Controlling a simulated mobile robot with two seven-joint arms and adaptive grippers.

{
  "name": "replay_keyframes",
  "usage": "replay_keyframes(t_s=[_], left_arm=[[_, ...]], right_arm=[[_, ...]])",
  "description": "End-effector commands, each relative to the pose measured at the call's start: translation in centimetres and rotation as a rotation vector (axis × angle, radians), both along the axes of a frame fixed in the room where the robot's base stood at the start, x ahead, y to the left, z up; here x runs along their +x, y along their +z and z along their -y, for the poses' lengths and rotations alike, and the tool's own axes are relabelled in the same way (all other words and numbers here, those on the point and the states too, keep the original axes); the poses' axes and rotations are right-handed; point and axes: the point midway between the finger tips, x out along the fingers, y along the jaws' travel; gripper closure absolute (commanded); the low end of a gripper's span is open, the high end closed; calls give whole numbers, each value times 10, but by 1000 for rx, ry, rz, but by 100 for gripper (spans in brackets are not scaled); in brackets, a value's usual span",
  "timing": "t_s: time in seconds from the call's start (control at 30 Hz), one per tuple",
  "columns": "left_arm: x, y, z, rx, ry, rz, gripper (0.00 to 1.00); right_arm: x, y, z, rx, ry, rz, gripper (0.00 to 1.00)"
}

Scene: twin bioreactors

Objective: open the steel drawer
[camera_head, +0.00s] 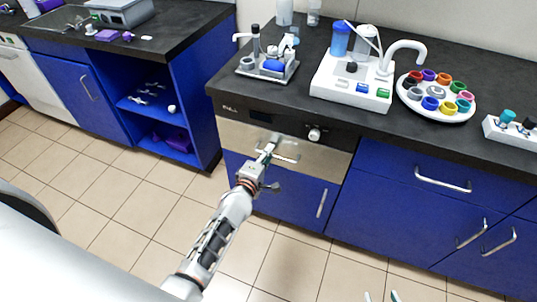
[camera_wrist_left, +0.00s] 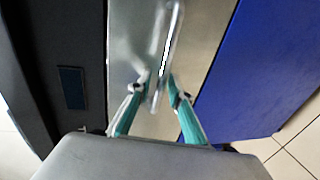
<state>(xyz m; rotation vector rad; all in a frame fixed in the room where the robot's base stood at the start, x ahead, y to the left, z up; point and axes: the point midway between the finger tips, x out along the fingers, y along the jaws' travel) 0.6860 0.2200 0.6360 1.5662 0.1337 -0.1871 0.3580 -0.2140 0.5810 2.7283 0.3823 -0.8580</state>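The steel drawer (camera_head: 323,158) is a brushed metal front under the black control strip, and it looks flush with the cabinet. Its bar handle (camera_head: 288,157) is partly hidden by my left gripper (camera_head: 268,152). In the left wrist view the handle (camera_wrist_left: 171,40) runs up between the two teal fingers of the left gripper (camera_wrist_left: 159,82). The fingers stand apart on either side of the bar, and I cannot tell whether either touches it. Only the tips of my right gripper (camera_head: 381,297) show at the bottom edge; they are apart, with nothing between them.
The control strip has a white knob (camera_head: 315,134). A blue cabinet door (camera_head: 290,199) lies below the drawer. The black worktop (camera_head: 330,115) above holds lab devices and a round tray of coloured pots (camera_head: 407,92). The tiled floor (camera_head: 150,220) in front is clear.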

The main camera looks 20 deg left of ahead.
Motion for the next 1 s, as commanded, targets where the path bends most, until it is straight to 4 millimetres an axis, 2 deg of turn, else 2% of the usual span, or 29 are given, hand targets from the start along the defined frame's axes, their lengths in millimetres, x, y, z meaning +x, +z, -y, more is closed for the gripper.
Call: replay_keyframes(t_s=[0.07, 0.37, 0.53, 0.77, 1.0], left_arm=[[0, 0, 0, 0, 0, 0, 100], [-3, 1, 0, 1, -1, 0, 100], [-19, 2, 0, 1, -1, 0, 100], [-68, 5, -2, 4, -3, -1, 100], [-136, 3, -4, 3, -3, -4, 100]], right_arm=[[0, 0, 0, 1, -1, 0, 60], [1, 3, 0, 3, -1, 5, 60], [5, 13, 0, 7, -3, 16, 60], [8, 32, -4, 27, -6, 26, 60], [-4, 38, -12, 49, -4, -1, 60]])
